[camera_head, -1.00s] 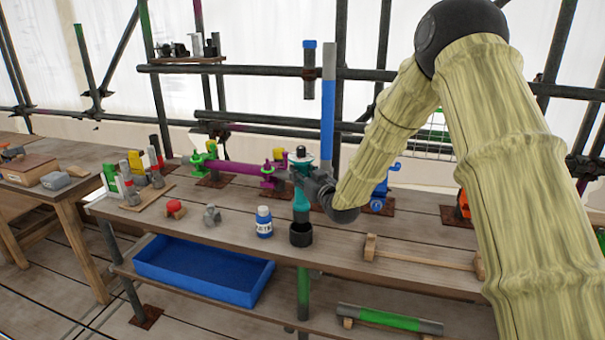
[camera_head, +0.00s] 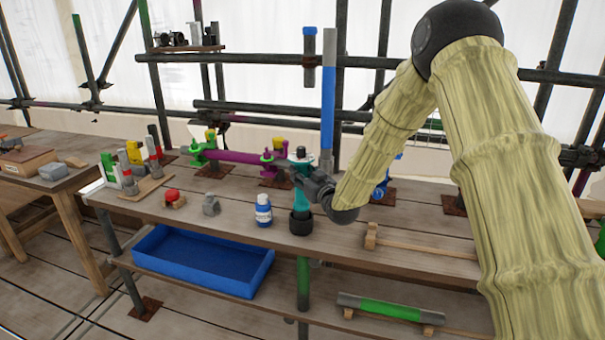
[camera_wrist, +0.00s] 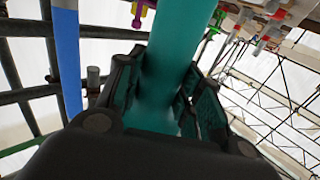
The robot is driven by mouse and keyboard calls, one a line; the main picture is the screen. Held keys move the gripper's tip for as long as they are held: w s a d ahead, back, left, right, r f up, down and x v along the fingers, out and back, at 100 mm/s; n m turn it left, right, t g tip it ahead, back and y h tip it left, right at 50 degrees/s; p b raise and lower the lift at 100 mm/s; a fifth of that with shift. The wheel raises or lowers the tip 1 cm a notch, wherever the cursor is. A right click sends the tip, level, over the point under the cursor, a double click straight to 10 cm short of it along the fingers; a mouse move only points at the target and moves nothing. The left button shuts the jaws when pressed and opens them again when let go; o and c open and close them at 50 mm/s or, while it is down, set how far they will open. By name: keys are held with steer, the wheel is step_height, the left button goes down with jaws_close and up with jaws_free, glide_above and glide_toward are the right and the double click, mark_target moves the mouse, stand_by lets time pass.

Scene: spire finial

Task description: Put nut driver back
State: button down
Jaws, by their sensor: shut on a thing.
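My gripper (camera_head: 303,187) is shut on the teal nut driver (camera_head: 302,199), which is upright over the bench. In the wrist view the teal body (camera_wrist: 168,65) fills the space between the black fingers, and its lower end is hidden. A black round cup (camera_head: 301,223) stands on the bench directly under the driver. The driver's lower end meets the cup's mouth and looks partly inside it; how deep I cannot tell.
A blue-and-white bottle (camera_head: 263,210) stands close left of the cup. A grey clamp (camera_head: 211,206) and a red-topped piece (camera_head: 173,198) are further left. A purple pipe with green fittings (camera_head: 238,157) lies behind. A blue tray (camera_head: 205,261) is on the lower shelf.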

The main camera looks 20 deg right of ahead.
steer(key=shift+f+b, duration=1.3)
steer(key=shift+f, duration=0.8)
steer(key=shift+c, duration=1.3)
jaws_free()
steer(key=shift+f, duration=0.1)
steer(key=shift+f+b, duration=0.45)
steer(key=shift+f, duration=0.1)
steer(key=shift+s, duration=0.15)
steer(key=s+d, duration=0.1)
steer(key=s, duration=0.7)
steer(key=shift+s+d, duration=0.3)
steer(key=shift+d, duration=0.05)
steer(key=shift+s+f, duration=0.1)
